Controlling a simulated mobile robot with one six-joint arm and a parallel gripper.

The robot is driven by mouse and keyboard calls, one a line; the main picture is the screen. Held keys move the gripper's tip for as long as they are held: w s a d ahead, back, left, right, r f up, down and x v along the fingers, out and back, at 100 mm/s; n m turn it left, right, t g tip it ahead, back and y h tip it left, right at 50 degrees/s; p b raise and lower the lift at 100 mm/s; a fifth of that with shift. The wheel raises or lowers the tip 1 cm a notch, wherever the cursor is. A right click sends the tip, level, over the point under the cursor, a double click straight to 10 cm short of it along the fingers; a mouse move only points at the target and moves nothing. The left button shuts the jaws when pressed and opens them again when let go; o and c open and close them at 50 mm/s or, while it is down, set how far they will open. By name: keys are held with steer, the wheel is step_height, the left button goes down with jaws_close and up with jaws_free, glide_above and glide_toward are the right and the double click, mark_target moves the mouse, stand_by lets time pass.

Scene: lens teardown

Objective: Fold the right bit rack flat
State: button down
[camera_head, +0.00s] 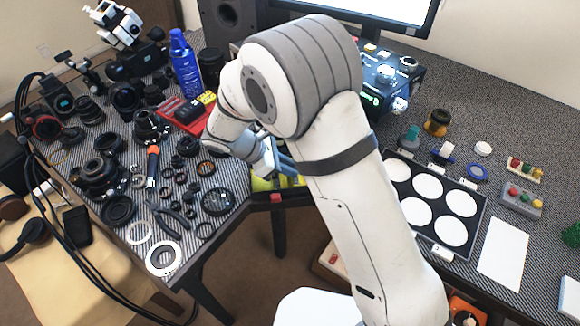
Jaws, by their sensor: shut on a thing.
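My gripper (284,164) is at the middle of the scene, above a dark open case (268,198) at the table's inner corner. Its fingers point right and are partly hidden behind my own upper arm. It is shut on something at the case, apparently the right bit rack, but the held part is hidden. Yellow parts (262,184) show inside the case below the gripper. They may belong to the bit racks. The rack's tilt cannot be told from here. A red latch (277,197) is on the case's front.
A red tray (187,118) and a blue spray can (185,62) stand behind left. Lens parts and pliers (172,213) crowd the left table. A black board with white discs (451,232), a white sheet (503,253) and a button box (521,200) lie right. A monitor stands behind.

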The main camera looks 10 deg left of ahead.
steer(key=shift+s+a+f+t+h, duration=0.15)
steer(key=shift+f+h, duration=0.15)
steer(key=shift+h, duration=0.3)
steer(key=shift+s+a+f+t+h, duration=0.15)
steer(key=shift+f+h, duration=0.1)
steer(key=shift+h, duration=0.35)
steer(key=shift+d, duration=0.1)
steer(key=c, duration=1.4)
jaws_free()
steer(key=shift+r, duration=0.1)
steer(key=shift+o, duration=0.2)
steer(key=shift+a+r, duration=0.2)
steer(key=shift+a, duration=0.15)
steer(key=v, duration=0.7)
steer(key=shift+s+p, duration=0.1)
steer(key=shift+p, duration=0.2)
